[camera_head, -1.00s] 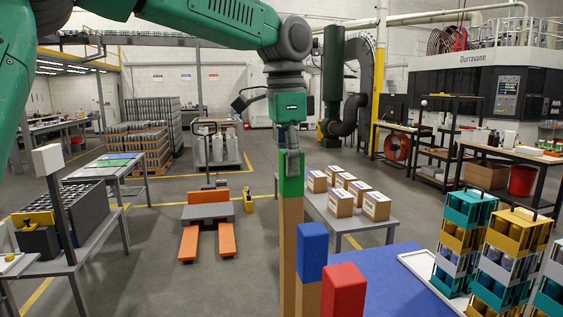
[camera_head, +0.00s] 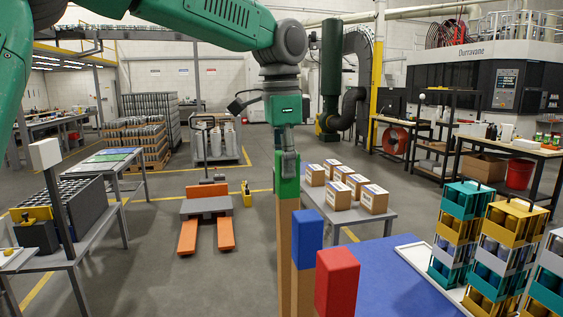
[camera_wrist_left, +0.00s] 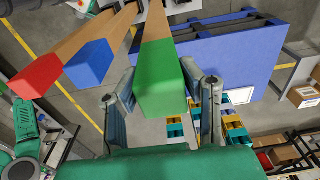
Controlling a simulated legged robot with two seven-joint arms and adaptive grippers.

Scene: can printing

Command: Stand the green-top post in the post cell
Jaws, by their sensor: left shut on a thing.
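The green-top post (camera_head: 287,182) is a long wooden post with a green upper end, upright in the head view. My left gripper (camera_head: 288,158) is shut on its green end from above. In the left wrist view the green top (camera_wrist_left: 162,85) sits between the two fingers (camera_wrist_left: 165,100). A blue-top post (camera_head: 308,236) and a red-top post (camera_head: 337,277) stand close by on its right in the head view. The lower ends of the posts are out of the head view, and I cannot make out the post cell. My right gripper is not in view.
Behind is a grey table (camera_head: 375,219) with cardboard boxes. An orange-forked pallet truck (camera_head: 206,210) stands on open floor.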

